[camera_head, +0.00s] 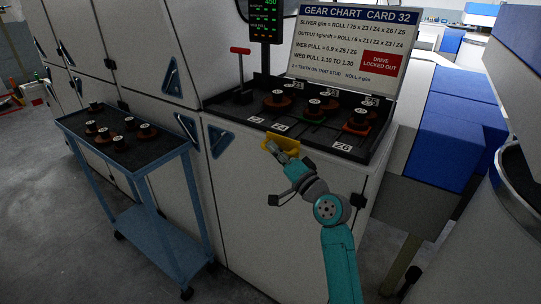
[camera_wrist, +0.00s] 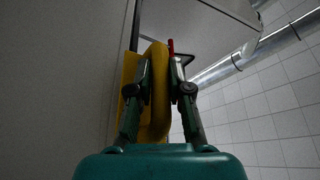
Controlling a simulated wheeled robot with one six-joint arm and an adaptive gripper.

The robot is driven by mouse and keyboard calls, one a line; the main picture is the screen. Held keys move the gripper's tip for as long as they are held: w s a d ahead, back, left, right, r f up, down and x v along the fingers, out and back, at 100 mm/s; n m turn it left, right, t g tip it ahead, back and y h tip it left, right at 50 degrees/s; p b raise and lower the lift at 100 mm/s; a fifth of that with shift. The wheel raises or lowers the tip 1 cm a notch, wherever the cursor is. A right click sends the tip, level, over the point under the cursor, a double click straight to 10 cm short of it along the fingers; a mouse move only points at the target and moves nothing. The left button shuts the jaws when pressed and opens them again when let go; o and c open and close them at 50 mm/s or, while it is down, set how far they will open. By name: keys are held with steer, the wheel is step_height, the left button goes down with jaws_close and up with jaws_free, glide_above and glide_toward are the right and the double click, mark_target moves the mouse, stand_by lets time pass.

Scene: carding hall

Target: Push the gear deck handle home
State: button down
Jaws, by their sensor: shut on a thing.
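The yellow gear deck handle (camera_head: 290,143) is on the front of the dark gear deck (camera_head: 316,141), near the middle of its front edge. My gripper (camera_head: 280,150) reaches it from the front. In the wrist view the yellow handle (camera_wrist: 158,92) stands between the two fingers of my gripper (camera_wrist: 162,68), which are closed on it. The deck carries several brown gears with black hubs and labels along its front. I cannot tell how far the deck stands out from the machine.
A red T-handle (camera_head: 240,51) stands at the deck's left. Behind the deck is a gear chart board (camera_head: 346,48) with a red "DRIVE LOCKED OUT" sign. A blue trolley (camera_head: 160,158) with gears stands on the left. Blue-covered machinery (camera_head: 455,140) is on the right.

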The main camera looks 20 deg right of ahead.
steer(key=shift+d, duration=0.2)
steer(key=c, duration=1.4)
jaws_free()
steer(key=shift+w, duration=0.15)
steer(key=shift+o, duration=0.2)
steer(key=v, duration=1.2)
steer(key=shift+f, duration=0.1)
